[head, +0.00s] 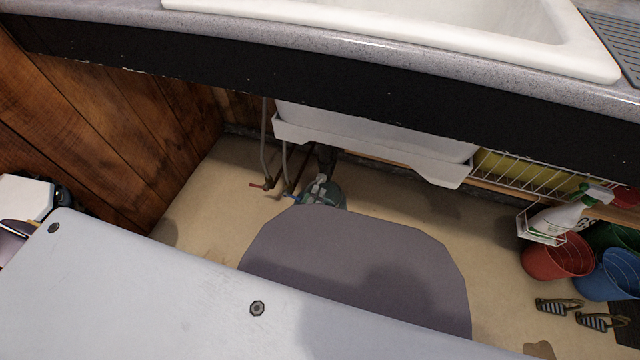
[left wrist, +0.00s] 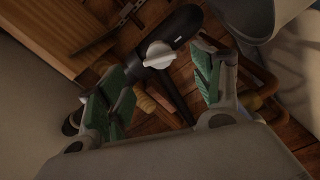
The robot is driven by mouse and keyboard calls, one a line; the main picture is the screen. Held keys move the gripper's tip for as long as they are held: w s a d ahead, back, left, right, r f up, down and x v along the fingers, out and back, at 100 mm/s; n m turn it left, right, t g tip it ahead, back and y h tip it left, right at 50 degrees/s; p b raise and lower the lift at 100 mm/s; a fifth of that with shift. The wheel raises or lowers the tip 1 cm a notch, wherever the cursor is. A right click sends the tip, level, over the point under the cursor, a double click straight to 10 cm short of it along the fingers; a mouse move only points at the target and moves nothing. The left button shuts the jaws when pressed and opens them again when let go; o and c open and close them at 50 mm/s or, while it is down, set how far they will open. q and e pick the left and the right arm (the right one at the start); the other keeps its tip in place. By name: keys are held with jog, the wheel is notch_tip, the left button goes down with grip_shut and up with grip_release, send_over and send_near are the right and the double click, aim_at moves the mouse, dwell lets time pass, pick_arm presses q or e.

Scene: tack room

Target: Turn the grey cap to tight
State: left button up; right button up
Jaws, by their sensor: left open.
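The light grey cap (left wrist: 160,55) sits on a black pipe fitting (left wrist: 183,25) in the left wrist view. My left gripper (left wrist: 163,77) has green-padded fingers and is open, with one finger on each side of the cap in the picture. The fingers look apart from the cap; I cannot tell how far in depth. In the head view my left gripper (head: 320,188) shows small, low under the sink, and the cap cannot be made out there. My right gripper is not in view.
The white sink (head: 420,22) and its dark counter front (head: 330,90) overhang the space. Thin hoses with a red-handled valve (head: 262,185) hang left of the gripper. Red (head: 557,258) and blue (head: 618,275) buckets and a spray bottle (head: 560,215) stand at the right.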

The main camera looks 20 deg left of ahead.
aim_at(319, 183)
pick_arm(q)
jog(key=w+b, duration=0.2)
jog(key=w, duration=0.4)
jog(key=shift+w+d+f, duration=0.1)
jog(key=shift+w+b, duration=0.4)
jog(key=shift+w, duration=0.1)
jog(key=shift+c, duration=0.2)
jog(key=shift+c, duration=1.4)
jog(key=c, duration=0.9)
